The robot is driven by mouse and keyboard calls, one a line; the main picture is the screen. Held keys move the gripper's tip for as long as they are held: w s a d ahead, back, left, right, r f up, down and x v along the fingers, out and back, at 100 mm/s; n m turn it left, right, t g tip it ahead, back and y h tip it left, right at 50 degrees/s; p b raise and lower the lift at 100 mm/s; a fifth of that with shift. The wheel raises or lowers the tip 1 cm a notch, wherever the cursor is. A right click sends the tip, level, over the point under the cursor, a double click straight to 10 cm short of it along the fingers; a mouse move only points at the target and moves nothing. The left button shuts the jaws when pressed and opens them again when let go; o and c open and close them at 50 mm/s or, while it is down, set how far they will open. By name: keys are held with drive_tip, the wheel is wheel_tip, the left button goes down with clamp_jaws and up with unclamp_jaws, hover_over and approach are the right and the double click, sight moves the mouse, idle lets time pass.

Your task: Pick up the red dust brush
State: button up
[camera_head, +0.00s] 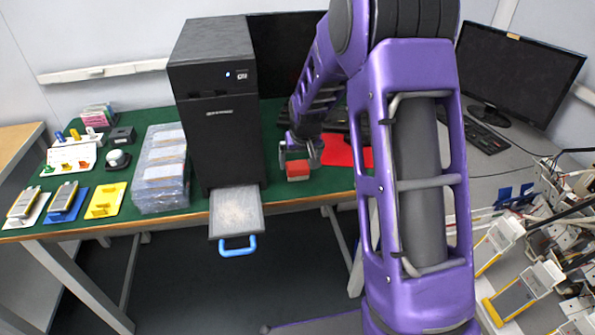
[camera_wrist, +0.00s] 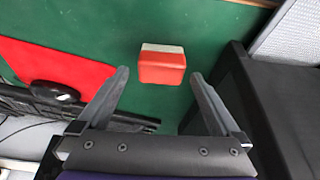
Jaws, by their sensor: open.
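The red dust brush (camera_head: 298,170) is a small red block with a pale strip along one side. It lies on the green table mat, right of the black machine, near the table's front edge. In the wrist view the brush (camera_wrist: 162,66) lies just beyond my fingertips, about midway between them. My gripper (camera_head: 300,152) is open and empty, close behind and above the brush in the head view. I cannot tell the exact height of the fingertips above the mat.
The tall black machine (camera_head: 214,120) stands left of the brush, its tray (camera_head: 236,212) with a blue handle pulled out. A red mat (camera_head: 347,150) lies to the right, with a black keyboard and round object nearby. A monitor (camera_head: 285,50) stands behind. Green mat around the brush is clear.

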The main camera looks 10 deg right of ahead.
sight(297, 165)
drive_tip(key=x, duration=0.4)
drive_tip(key=shift+w+a, duration=0.1)
drive_tip(key=shift+w, duration=0.1)
drive_tip(key=c, duration=1.2)
wheel_tip(297, 165, up, 10)
drive_tip(key=shift+r+p, duration=0.1)
drive_tip(key=shift+p, duration=0.4)
drive_tip(key=shift+c, duration=0.2)
